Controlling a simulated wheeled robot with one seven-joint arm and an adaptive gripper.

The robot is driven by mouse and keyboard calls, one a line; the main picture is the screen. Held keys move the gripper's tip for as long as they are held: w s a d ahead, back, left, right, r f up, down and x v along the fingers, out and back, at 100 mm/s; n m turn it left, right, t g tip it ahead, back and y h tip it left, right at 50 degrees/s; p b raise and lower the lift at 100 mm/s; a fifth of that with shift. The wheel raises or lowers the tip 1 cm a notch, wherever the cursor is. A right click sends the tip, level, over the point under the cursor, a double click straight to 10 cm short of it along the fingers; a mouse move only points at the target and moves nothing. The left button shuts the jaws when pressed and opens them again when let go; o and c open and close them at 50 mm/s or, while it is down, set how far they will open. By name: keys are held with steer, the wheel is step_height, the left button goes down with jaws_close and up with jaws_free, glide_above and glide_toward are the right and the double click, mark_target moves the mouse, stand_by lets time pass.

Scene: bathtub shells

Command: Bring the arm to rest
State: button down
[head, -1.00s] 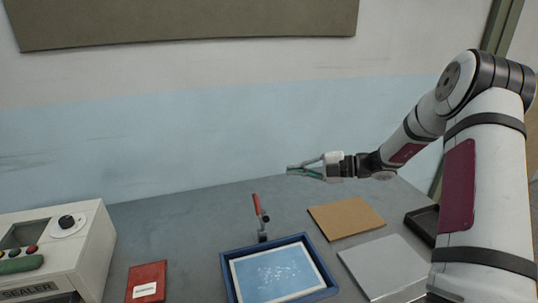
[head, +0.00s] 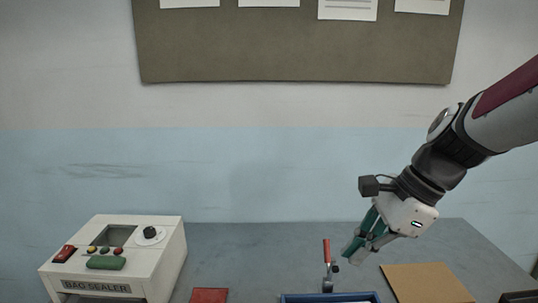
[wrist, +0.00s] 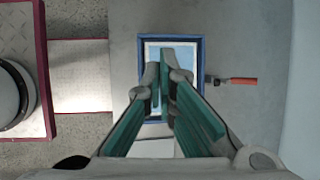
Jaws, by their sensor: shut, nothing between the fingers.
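My gripper (head: 352,252) hangs in the air above the bench at the right of the head view, tilted down to the left. Its green-padded fingers are shut with nothing between them. In the wrist view the fingertips (wrist: 165,62) cover part of the blue-framed tray (wrist: 170,37) below, which holds a light blue and white sheet. My arm reaches in from the right edge of the head view. The fingers look clear of the bench and of the red-handled clamp (head: 327,266).
A white bag sealer (head: 165,260) stands at the left of the grey bench. A red booklet (head: 209,295) and the tray's rim (head: 300,298) show at the bottom edge. A brown board (head: 428,283) and a black tray (head: 522,297) lie right. The bench middle-left is clear.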

steer(key=s+d+r+n+t+h, duration=0.1)
steer(key=s+d+n+h, duration=0.1)
steer(key=s+n, duration=0.4)
steer(key=s+d+r+n+t+h, duration=0.1)
steer(key=s+d+n+t+h, duration=0.1)
steer(key=s+n, duration=0.5)
steer(key=n+h, duration=0.1)
steer(key=n, duration=0.3)
steer(key=shift+s+r+n+t, duration=0.3)
steer(key=shift+r+n, duration=0.1)
